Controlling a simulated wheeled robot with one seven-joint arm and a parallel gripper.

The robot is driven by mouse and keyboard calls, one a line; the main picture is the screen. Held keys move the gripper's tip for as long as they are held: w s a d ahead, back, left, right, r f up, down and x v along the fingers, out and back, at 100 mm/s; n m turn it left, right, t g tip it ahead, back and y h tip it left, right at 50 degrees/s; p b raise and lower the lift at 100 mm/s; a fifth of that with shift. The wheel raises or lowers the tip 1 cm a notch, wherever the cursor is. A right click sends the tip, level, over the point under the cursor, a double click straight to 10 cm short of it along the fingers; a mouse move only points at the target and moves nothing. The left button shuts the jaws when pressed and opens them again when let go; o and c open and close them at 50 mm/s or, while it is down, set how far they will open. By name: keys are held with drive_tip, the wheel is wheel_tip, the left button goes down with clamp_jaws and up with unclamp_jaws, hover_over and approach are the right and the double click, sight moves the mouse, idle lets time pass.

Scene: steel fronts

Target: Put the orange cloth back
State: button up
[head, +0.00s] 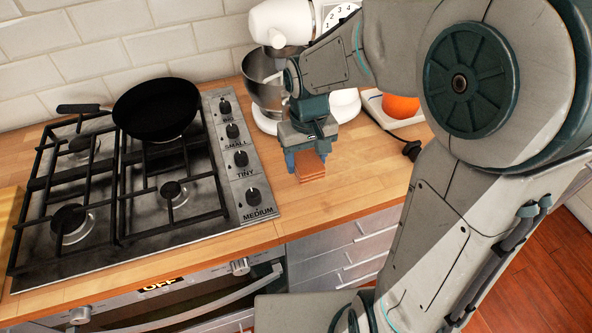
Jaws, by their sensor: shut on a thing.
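The orange cloth (309,168) is a small folded orange-brown piece held at the tips of my gripper (305,158). My gripper points down and is shut on the cloth, over the wooden counter just right of the stove's knobs. I cannot tell whether the cloth touches the counter. The far side of the cloth is hidden by the gripper fingers.
A gas stove (130,185) with a black pan (157,108) stands at left. A white mixer (283,22) with a steel bowl (264,85) stands behind my gripper. An orange object (400,105) sits on a white device (375,103) at right. Steel drawers (340,252) lie below the counter.

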sight(296, 183)
drive_tip(key=shift+w+a+f, duration=0.1)
drive_tip(key=shift+a+f, duration=0.2)
drive_tip(key=shift+a, duration=0.25)
drive_tip(key=shift+a+f, duration=0.3)
drive_tip(key=shift+a, duration=0.2)
drive_tip(key=shift+a+f, duration=0.1)
drive_tip(key=shift+f, duration=1.95)
drive_tip(key=shift+f, duration=0.1)
drive_tip(key=shift+f, duration=0.15)
drive_tip(key=o, duration=1)
drive_tip(key=shift+c, duration=0.2)
